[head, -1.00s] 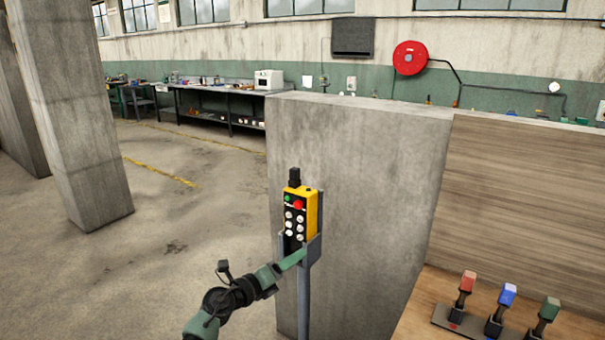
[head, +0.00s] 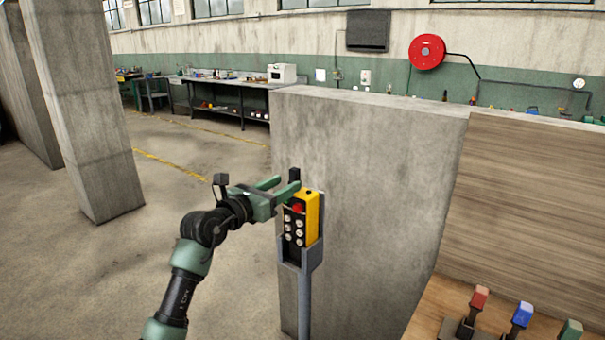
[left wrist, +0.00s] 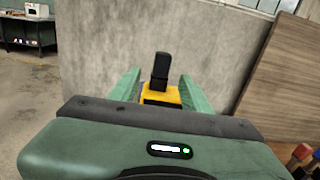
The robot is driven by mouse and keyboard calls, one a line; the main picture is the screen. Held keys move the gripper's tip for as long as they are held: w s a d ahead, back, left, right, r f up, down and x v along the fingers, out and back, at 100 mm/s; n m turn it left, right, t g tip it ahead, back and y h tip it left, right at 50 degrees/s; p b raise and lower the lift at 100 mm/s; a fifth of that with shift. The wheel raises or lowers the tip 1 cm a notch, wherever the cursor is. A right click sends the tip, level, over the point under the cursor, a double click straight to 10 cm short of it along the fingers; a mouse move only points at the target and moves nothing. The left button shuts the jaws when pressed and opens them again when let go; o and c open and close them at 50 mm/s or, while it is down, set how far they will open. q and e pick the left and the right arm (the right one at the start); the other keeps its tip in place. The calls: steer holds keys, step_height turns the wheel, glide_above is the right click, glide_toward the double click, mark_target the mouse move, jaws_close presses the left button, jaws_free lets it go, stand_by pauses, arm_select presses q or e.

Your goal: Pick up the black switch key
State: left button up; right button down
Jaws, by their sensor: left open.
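The black switch key (head: 294,175) stands upright on top of the yellow control box (head: 312,215), which has a red button and several white buttons. The box sits in a grey holder on a post (head: 304,285). My left gripper (head: 283,187) is open, with its green fingers reaching toward the key from the left. In the left wrist view the key (left wrist: 160,70) stands between the two fingers (left wrist: 157,90), a little beyond them, above the yellow box top (left wrist: 162,96). I cannot tell whether a finger touches the key. My right gripper is not in view.
A concrete block (head: 365,190) stands right behind the post. A wooden panel and bench at the right hold a red (head: 479,298), a blue (head: 522,314) and a green lever (head: 570,331). A concrete pillar (head: 82,110) stands left; the floor between is open.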

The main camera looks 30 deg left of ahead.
mark_target(300, 170)
arm_select(q)
steer(key=shift+w+a+r, duration=0.1)
steer(key=shift+w+r, duration=0.15)
steer(key=shift+w, duration=0.05)
steer(key=shift+w+r, duration=0.1)
steer(key=shift+w, duration=0.25)
steer(key=shift+w+r+p, duration=0.1)
steer(key=shift+w+p, duration=0.25)
steer(key=shift+w, duration=0.1)
steer(key=w, duration=0.1)
steer(key=w+p, duration=0.1)
steer(key=w, duration=0.1)
steer(key=w+p, duration=0.1)
steer(key=w, duration=0.1)
steer(key=shift+d+r, duration=0.35)
steer(key=shift+d, duration=0.05)
steer(key=shift+w+f+p, duration=0.15)
steer(key=shift+w+p, duration=0.15)
steer(key=shift+w, duration=0.2)
steer(key=shift+s, duration=0.1)
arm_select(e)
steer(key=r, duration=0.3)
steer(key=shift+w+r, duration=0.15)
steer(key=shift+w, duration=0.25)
arm_select(q)
jaws_close()
